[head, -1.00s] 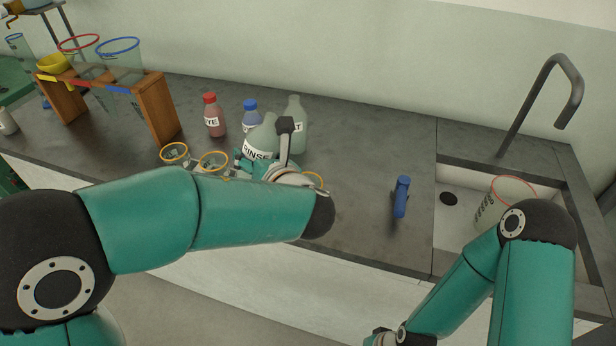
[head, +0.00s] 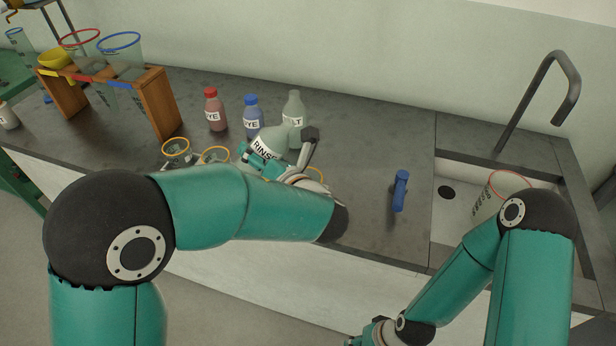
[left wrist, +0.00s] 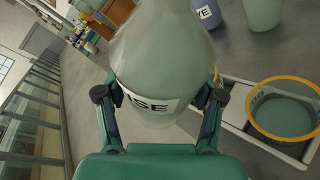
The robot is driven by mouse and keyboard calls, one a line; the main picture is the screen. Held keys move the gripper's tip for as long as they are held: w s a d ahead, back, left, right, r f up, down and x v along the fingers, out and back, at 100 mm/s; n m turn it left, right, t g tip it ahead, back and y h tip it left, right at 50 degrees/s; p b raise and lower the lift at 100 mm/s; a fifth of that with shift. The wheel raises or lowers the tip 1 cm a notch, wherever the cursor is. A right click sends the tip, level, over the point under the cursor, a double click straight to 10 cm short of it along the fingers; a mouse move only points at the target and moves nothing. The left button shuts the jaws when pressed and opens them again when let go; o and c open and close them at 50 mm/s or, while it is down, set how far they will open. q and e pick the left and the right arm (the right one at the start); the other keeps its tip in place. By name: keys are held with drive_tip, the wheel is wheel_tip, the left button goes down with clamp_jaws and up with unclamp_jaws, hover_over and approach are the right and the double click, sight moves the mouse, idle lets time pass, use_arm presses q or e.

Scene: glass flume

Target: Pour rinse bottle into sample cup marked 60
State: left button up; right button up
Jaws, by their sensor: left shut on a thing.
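The rinse bottle (head: 268,139) is a translucent grey-green bottle with a white RINSE label. My left gripper (head: 262,163) is shut on it; in the left wrist view the two fingers (left wrist: 160,105) clasp the bottle (left wrist: 155,60) from both sides. The bottle looks tilted in the head view. In the left wrist view one cup (left wrist: 285,112) stands right of the bottle. No 60 is readable. My right gripper (head: 372,334) is barely visible at the bottom edge.
A red dye bottle (head: 215,112), a blue dye bottle (head: 252,118) and a pale bottle (head: 294,112) stand behind. A wooden rack (head: 160,103) with funnels is at left. A blue-handled item (head: 400,191) and the sink (head: 458,182) with a beaker (head: 491,196) are at right.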

use_arm(q)
drive_tip(key=shift+a+f+m+y+b, duration=0.15)
drive_tip(key=shift+f+m+y+b, duration=0.2)
drive_tip(key=shift+f, duration=0.25)
idle(0.7)
drive_tip(key=shift+s+a+f+m+t+y, duration=0.1)
drive_tip(key=shift+a+f+m+t+y, duration=0.25)
drive_tip(key=shift+m, duration=0.4)
idle(1.1)
drive_tip(key=shift+s+a+f+m+b, duration=0.1)
drive_tip(key=shift+a+f+m+b, duration=0.2)
drive_tip(key=shift+m, duration=0.4)
idle(1.2)
drive_tip(key=shift+a+m+t+y, duration=0.25)
drive_tip(key=shift+m+t+y, duration=0.25)
drive_tip(key=shift+m, duration=0.3)
idle(1.1)
drive_tip(key=shift+d+m, duration=0.2)
drive_tip(key=shift+m, duration=0.2)
idle(0.8)
